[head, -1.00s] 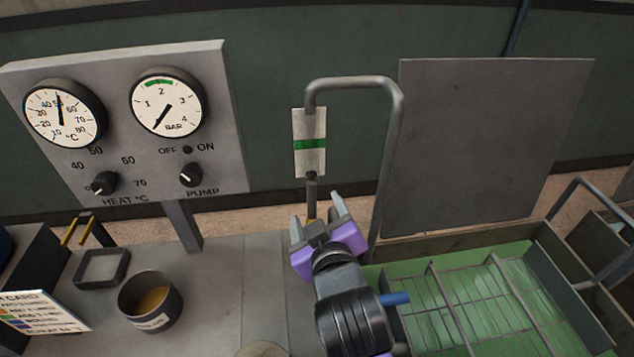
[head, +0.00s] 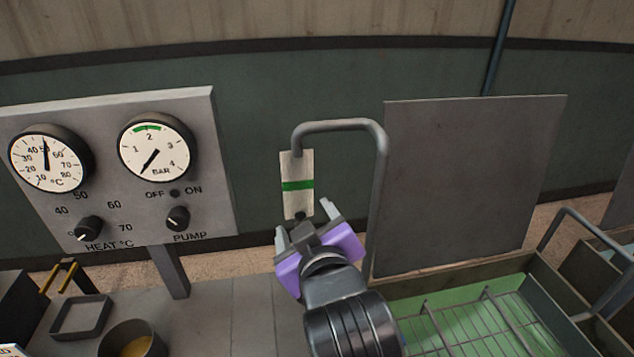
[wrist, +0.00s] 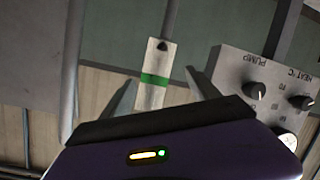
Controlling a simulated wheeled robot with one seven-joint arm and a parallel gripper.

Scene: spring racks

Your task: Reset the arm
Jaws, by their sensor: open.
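My gripper (head: 308,222) is open, with purple sides and two grey fingers. In the head view it stands in front of the lower end of a white tag with a green band (head: 297,185). The tag hangs below the end of a bent grey pipe (head: 380,190). In the wrist view the tag (wrist: 155,78) shows beyond and between the open fingers (wrist: 160,95). Nothing shows held between the fingers. I cannot tell whether a finger touches the tag.
A control panel (head: 95,215) with two dials and HEAT and PUMP knobs stands at left. A grey upright plate (head: 465,185) stands at right, behind a green basin with a wire rack (head: 470,325). A square tray (head: 80,316) and a cup (head: 130,345) sit at lower left.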

